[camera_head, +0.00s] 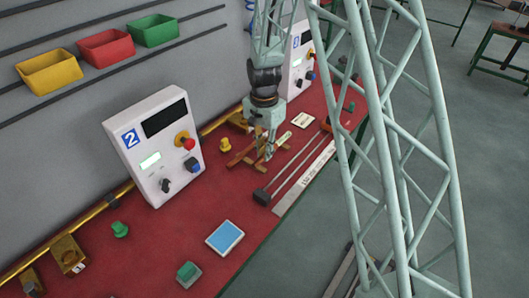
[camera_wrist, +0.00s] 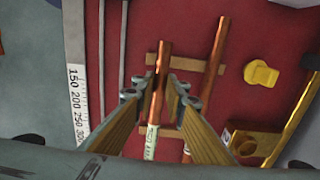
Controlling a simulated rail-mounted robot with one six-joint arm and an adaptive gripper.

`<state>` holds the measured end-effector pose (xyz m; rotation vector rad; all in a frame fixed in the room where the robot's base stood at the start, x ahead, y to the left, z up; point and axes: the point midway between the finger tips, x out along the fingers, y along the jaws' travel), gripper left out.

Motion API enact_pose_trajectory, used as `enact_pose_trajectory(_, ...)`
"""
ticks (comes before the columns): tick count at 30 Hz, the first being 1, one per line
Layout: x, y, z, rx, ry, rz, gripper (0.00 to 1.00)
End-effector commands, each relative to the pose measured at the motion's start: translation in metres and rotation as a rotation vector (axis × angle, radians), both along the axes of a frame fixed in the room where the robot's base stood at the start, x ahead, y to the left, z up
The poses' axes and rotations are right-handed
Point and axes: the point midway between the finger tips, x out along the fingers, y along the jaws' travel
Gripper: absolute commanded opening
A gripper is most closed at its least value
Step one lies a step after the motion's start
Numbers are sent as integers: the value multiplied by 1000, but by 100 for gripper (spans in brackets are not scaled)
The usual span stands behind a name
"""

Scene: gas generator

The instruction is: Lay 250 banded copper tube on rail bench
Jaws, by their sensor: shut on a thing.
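My gripper (camera_head: 266,152) is shut on a copper tube with a pale printed band (camera_head: 284,138). In the wrist view the fingers (camera_wrist: 160,100) close on both sides of this copper tube (camera_wrist: 164,62), and its band sits near the lower end. A second copper tube (camera_wrist: 216,62) lies to its right across wooden rails (camera_wrist: 190,63). The same rails (camera_head: 252,161) show below my gripper in the head view. The held tube is over the rails; I cannot tell whether it touches them. The band's print is too small to read.
A ruler (camera_wrist: 75,70) with length marks and two thin grey rods (camera_wrist: 101,60) lie to the left. A yellow knob (camera_wrist: 261,74) and a brass block (camera_wrist: 258,145) stand to the right. A white control box (camera_head: 155,147) stands against the wall.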

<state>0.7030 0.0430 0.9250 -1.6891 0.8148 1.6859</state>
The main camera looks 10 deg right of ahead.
Motion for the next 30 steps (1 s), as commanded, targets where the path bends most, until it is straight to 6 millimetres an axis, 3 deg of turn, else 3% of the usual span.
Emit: enact_pose_trajectory(30, 0, 0, -19, 0, 0, 0, 5)
